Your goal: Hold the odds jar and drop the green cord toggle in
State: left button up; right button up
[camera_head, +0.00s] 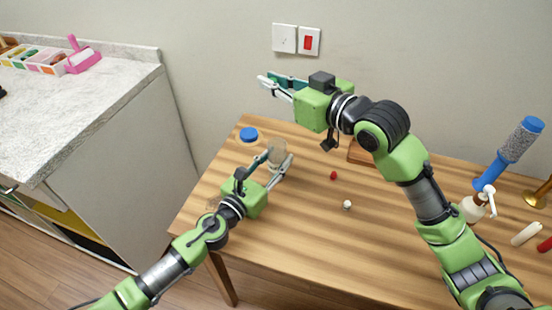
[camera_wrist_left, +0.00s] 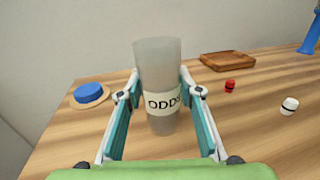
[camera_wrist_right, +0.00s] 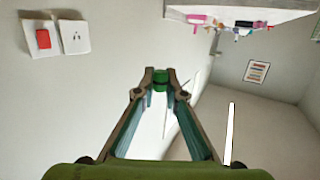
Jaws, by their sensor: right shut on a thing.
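The odds jar (camera_wrist_left: 158,62) is a frosted clear tumbler with an ODDS label, upright on the table; it also shows in the head view (camera_head: 278,150). My left gripper (camera_head: 277,162) has one finger on each side of it, very close to its walls; I cannot tell whether they press on it. In the left wrist view those fingers (camera_wrist_left: 160,88) flank the jar. My right gripper (camera_head: 268,82) is raised high above the table, near the wall. In the right wrist view its fingertips are shut on the green cord toggle (camera_wrist_right: 160,80).
The table front is clear.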

notch_tip(320, 180, down, 11)
jog(key=d, duration=0.2)
jog(key=shift+s+d, duration=0.15)
jog(key=shift+d, duration=0.25)
dwell(0.3)
jog(key=o, duration=0.8)
jog(key=shift+c, duration=0.2)
jog(key=v, duration=1.2)
